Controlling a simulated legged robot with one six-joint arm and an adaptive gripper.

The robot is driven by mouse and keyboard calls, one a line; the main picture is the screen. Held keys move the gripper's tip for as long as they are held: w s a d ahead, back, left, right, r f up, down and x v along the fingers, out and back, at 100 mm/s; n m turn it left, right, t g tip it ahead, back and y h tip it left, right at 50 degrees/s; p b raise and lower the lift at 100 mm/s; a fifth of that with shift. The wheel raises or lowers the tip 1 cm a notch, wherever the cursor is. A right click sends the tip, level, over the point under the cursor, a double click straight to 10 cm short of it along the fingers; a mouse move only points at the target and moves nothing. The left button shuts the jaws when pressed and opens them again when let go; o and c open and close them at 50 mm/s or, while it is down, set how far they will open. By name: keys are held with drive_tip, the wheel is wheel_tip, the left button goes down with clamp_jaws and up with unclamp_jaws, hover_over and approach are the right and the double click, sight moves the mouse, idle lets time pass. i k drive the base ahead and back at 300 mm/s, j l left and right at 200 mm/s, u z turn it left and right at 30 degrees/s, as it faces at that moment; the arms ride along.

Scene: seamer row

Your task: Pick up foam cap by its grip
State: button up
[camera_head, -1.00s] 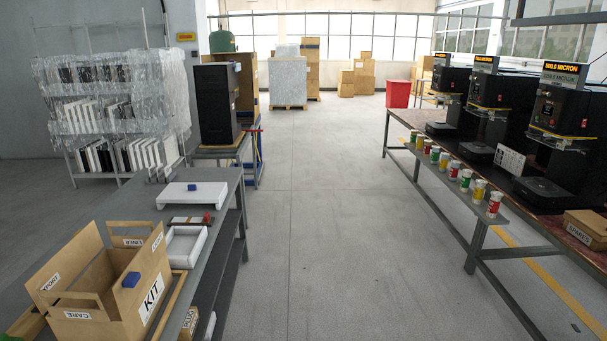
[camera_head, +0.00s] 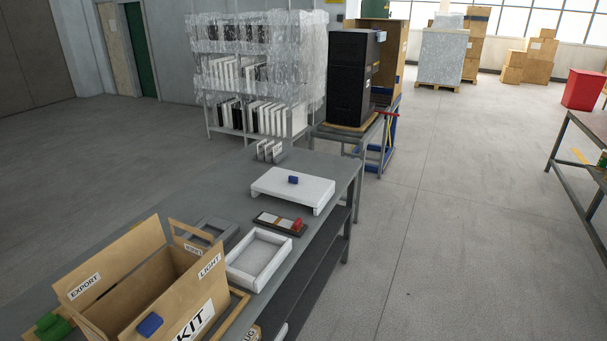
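The foam cap looks to be the white, flat piece (camera_head: 268,184) on the grey bench, raised on side edges. A small blue block, which looks like its grip (camera_head: 293,180), stands on its top. It sits upright beyond a white open tray (camera_head: 236,275). Nothing touches the grip. My gripper is not in view.
An open cardboard KIT box (camera_head: 105,298) stands at the near end of the grey bench (camera_head: 215,190), with a blue block (camera_head: 150,324) at its side. A dark strip with a red piece (camera_head: 297,224) lies between tray and cap. The floor (camera_head: 440,230) right of the bench is clear.

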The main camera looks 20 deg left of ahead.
sight(314, 192)
drive_tip(key=i, duration=1.45)
drive_tip(key=i+l+u, duration=0.15)
drive_tip(key=i+u, duration=0.25)
drive_tip(key=i, duration=0.7)
drive_tip(key=i+u, duration=0.2)
drive_tip(key=u, duration=0.25)
drive_tip(key=i+u, duration=0.2)
drive_tip(key=u, duration=0.3)
drive_tip(key=i+l+u, duration=0.1)
drive_tip(key=u, duration=0.35)
drive_tip(key=i+u, duration=0.2)
drive_tip(key=u, duration=0.2)
drive_tip(key=i+l+u, duration=0.15)
drive_tip(key=u, duration=0.2)
drive_tip(key=i+l+u, duration=0.15)
drive_tip(key=i+u, duration=0.25)
drive_tip(key=k, duration=0.1)
